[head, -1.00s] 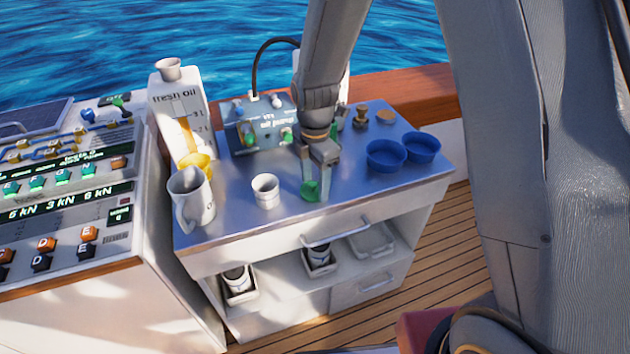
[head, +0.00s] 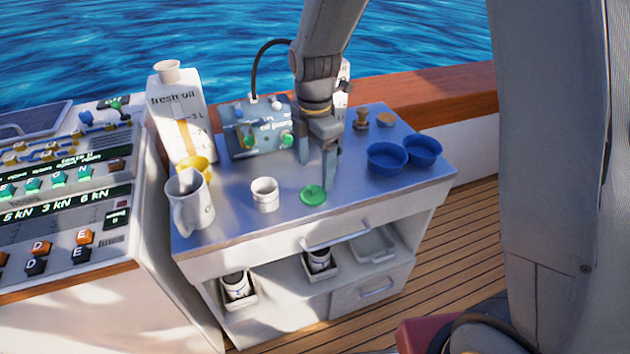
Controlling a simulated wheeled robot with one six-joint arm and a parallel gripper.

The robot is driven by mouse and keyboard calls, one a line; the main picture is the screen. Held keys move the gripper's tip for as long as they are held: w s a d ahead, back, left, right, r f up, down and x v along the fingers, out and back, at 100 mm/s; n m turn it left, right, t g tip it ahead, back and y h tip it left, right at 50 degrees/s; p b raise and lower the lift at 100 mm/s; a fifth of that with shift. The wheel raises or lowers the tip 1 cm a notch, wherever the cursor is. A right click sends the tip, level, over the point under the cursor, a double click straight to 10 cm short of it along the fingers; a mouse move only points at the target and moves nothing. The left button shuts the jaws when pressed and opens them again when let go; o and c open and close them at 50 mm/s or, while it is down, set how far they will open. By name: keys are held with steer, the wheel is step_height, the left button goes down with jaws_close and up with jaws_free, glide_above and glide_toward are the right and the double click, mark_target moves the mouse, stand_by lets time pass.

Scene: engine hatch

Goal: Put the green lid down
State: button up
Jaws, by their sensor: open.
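The green lid (head: 313,195) lies flat on the metal top of the white cabinet, near its front edge. It is a small round disc between a white cup on its left and two blue bowls on its right. My gripper (head: 316,172) is open and empty just above and behind the lid, its fingers pointing down and apart from each other. Whether a fingertip still touches the lid's edge I cannot tell.
On the cabinet top (head: 240,213) stand a white cup (head: 264,194), a white jug (head: 190,200), a yellow funnel (head: 195,168), a fresh oil container (head: 178,115), a blue-grey pump box (head: 258,128) and blue bowls (head: 386,158). A control panel (head: 60,195) stands at left.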

mark_target(315, 187)
step_height(315, 187, up, 6)
steer(key=s+d+f+m, duration=0.3)
steer(key=s+d+m, duration=1.1)
steer(key=m, duration=0.9)
steer(key=shift+s+d+f+t+b, duration=0.2)
steer(key=shift+s+d+t+b, duration=0.15)
steer(key=shift+s, duration=0.35)
